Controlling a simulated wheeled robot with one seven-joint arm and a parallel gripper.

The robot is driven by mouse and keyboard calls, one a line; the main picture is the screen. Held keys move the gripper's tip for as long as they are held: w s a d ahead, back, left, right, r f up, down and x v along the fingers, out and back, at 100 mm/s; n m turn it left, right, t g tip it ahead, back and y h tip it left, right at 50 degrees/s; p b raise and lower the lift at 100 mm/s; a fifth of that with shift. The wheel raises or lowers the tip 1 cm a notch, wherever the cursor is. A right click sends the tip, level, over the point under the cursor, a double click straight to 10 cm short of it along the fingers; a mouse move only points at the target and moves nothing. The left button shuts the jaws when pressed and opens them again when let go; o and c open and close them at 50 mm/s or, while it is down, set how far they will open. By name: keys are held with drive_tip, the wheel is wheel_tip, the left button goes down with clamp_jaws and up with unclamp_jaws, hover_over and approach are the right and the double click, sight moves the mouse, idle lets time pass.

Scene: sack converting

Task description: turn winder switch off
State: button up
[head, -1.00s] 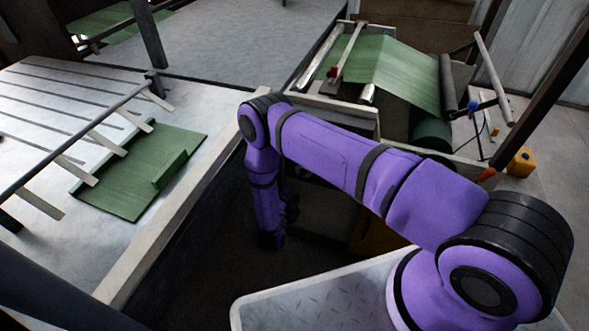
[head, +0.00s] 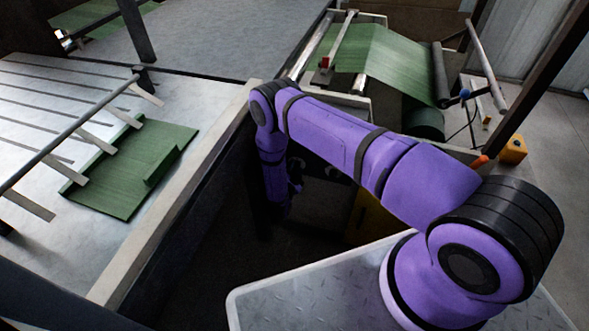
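The winder (head: 437,75), with a green web (head: 385,55) running over it to a dark roller and a green roll below, stands at the upper right. I cannot pick out its switch for sure. A dark panel (head: 335,172) with small round shapes lies in shadow behind my arm. A small orange piece (head: 480,161) sits on the frame's right corner. My gripper (head: 275,208) hangs at the end of my purple arm, in the shadowed gap left of the panel. Its fingers are too dark to tell open from shut. I see no contact with the machine.
A pale slatted table (head: 45,235) with a folded green sheet (head: 130,195) is at the left, its raised edge (head: 180,195) bordering the dark gap. A dark post (head: 535,75) rises beside the winder.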

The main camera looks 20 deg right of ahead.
drive_tip(key=shift+w, duration=0.1)
drive_tip(key=c, duration=0.6)
drive_tip(key=shift+o, duration=0.2)
drive_tip(key=shift+n, duration=0.4)
drive_tip(key=n, duration=0.3)
drive_tip(key=shift+n, duration=2.5)
drive_tip(key=o, duration=0.6)
drive_tip(key=shift+c, duration=0.2)
